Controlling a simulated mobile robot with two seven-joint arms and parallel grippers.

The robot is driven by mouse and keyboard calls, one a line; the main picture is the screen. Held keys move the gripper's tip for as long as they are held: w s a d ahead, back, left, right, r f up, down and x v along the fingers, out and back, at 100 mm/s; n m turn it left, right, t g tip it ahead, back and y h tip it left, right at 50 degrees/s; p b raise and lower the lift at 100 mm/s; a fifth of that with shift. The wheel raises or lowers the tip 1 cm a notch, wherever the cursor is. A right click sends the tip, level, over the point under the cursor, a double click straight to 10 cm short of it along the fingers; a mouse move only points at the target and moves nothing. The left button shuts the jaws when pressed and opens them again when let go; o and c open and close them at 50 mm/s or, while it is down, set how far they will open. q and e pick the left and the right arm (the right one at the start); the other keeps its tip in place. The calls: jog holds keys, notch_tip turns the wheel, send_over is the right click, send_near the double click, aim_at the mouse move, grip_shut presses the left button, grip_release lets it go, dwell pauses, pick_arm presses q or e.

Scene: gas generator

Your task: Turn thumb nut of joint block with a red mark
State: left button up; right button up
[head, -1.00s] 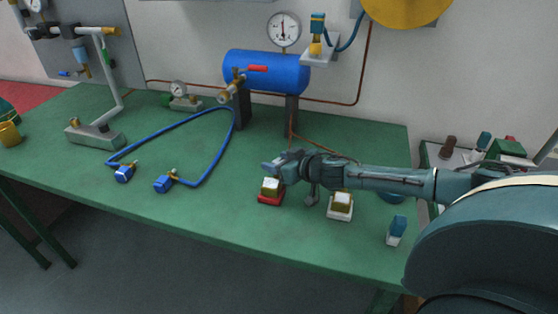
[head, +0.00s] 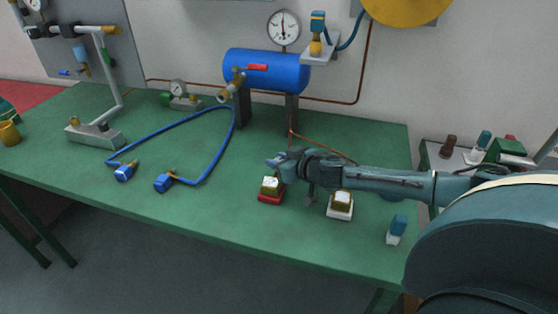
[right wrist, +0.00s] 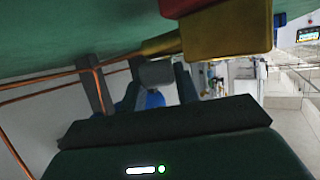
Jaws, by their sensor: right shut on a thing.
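A brass joint block on a red base (head: 271,198) stands on the bench, upright, with a pale top. A similar brass block on a white base (head: 340,211) stands to its right. A grey fingertip of my right gripper (right wrist: 155,72) is at the nut. The gripper is shut on the nut; the contact is partly hidden. My left gripper is not in view.
The green bench (head: 225,205) is clear in front of the blocks. A small blue-and-white piece (head: 397,228) stands at right. A blue hose (head: 203,178) lies at left, and a blue tank (head: 265,72) stands behind. A copper pipe (head: 363,70) runs along the wall.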

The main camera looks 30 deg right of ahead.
jog(key=shift+a+f+m+h, duration=0.1)
jog(key=shift+a+m+h, duration=0.05)
jog(key=shift+m+h, duration=0.85)
jog(key=m+h+b, duration=0.1)
jog(key=m+h, duration=0.1)
jog(key=h, duration=0.1)
jog(key=shift+m, duration=0.3)
jog(key=shift+m+g+h, duration=0.5)
jog(key=shift+m+h, duration=0.4)
jog(key=shift+h, duration=0.2)
jog(key=shift+m+g+h+b, duration=0.4)
jog(key=shift+m+h+b, duration=0.3)
jog(key=shift+m+h, duration=0.2)
jog(key=shift+m+g+h+b, duration=0.7)
jog(key=shift+m+h, duration=0.2)
jog(key=shift+m, duration=0.1)
jog(key=shift+m+g+h, duration=0.4)
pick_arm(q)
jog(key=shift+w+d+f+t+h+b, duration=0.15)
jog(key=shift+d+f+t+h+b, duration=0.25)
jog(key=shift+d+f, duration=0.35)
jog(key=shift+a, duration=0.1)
pick_arm(e)
jog(key=shift+m+g+h, duration=0.3)
jog(key=shift+h, duration=0.1)
jog(key=shift+d, duration=0.2)
